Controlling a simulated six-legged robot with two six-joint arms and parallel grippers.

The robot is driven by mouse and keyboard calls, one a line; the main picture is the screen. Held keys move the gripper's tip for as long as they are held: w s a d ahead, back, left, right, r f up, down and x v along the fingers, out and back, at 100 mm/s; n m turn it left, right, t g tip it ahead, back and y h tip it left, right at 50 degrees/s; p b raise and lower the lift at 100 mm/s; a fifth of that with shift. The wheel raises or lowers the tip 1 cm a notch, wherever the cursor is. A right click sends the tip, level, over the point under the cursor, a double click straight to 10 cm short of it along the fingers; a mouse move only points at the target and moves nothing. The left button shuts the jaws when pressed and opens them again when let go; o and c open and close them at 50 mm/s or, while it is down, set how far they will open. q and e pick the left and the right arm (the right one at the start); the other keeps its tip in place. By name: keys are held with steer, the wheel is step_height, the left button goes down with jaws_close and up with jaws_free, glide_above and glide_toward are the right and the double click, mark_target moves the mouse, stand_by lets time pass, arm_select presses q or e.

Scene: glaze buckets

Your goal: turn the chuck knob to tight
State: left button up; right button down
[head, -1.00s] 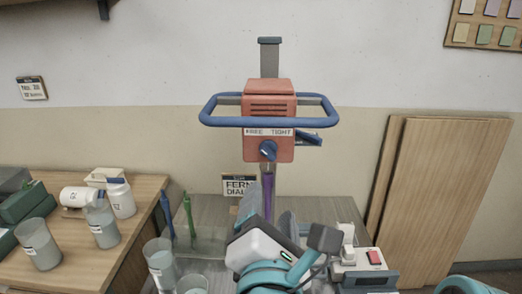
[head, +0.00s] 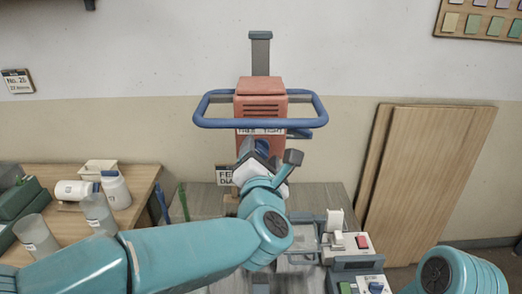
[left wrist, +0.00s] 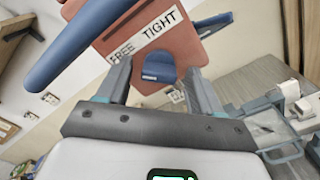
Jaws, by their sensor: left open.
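The orange machine head (head: 261,104) stands on a grey post with a blue loop handle (head: 307,121) around it. My left gripper (left wrist: 157,72) is open, with one finger on each side of the knob in the picture. I cannot tell whether the fingers touch it. My right gripper is out of view; only part of that arm shows.
A white unit with a red switch (head: 363,241) stands right of the machine on the grey bench. Wooden boards (head: 428,185) lean against the right wall. A blue lever juts out at the machine's right.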

arm_select(q)
steer(key=shift+a, duration=0.1)
steer(key=c, duration=1.1)
steer(key=shift+o, duration=0.2)
